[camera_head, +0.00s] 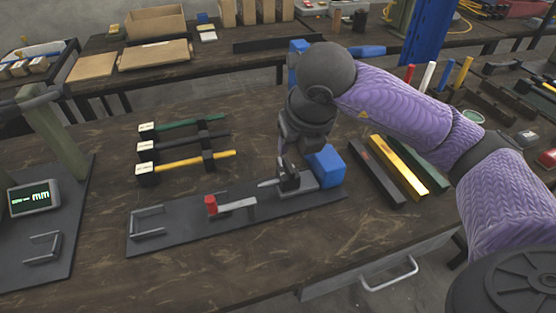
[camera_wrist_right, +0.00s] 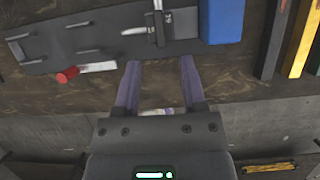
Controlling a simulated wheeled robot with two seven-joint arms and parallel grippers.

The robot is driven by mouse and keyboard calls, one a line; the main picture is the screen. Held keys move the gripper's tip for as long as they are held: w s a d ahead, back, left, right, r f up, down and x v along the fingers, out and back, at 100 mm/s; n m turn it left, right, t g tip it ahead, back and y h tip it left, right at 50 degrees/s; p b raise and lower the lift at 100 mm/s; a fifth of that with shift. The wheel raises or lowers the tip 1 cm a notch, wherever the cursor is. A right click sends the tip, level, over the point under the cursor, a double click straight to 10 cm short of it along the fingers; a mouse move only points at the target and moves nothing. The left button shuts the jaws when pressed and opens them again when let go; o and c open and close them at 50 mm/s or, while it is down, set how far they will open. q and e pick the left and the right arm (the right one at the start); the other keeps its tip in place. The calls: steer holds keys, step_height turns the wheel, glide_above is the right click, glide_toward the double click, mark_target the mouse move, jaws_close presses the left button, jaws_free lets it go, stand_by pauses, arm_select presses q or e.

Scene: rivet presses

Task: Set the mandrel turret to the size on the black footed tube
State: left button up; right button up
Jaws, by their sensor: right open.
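Three tubes lie on dark foot blocks at the left of the bench: a green one, a black footed tube (camera_head: 190,140) in the middle and a yellow one. Each has a white label at its left end, too small to read. The mandrel turret (camera_head: 289,180) stands at the right of a dark plate, with a pale pin pointing left; the right wrist view shows it at the top (camera_wrist_right: 158,22). My right gripper (camera_head: 284,154) is open and empty, partly hidden by its wrist. In the right wrist view its fingers (camera_wrist_right: 160,64) are apart, clear of the turret. My left gripper is not in view.
A blue block (camera_head: 325,167) adjoins the turret. A display showing "mm" (camera_head: 34,198) stands at left. Black, yellow (camera_head: 398,168) and green bars lie at right.

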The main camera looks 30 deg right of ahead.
mark_target(289, 164)
steer(key=b+x, duration=0.2)
steer(key=x, duration=0.5)
steer(key=shift+f+b, duration=0.3)
steer(key=shift+w+f, duration=0.1)
steer(key=shift+f, duration=0.15)
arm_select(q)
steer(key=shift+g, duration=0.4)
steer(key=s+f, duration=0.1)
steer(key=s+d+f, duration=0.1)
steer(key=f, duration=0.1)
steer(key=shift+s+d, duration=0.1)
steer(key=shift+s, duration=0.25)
arm_select(e)
steer(key=c, duration=0.7)
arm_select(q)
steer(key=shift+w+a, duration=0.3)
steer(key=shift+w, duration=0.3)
arm_select(e)
jaws_close()
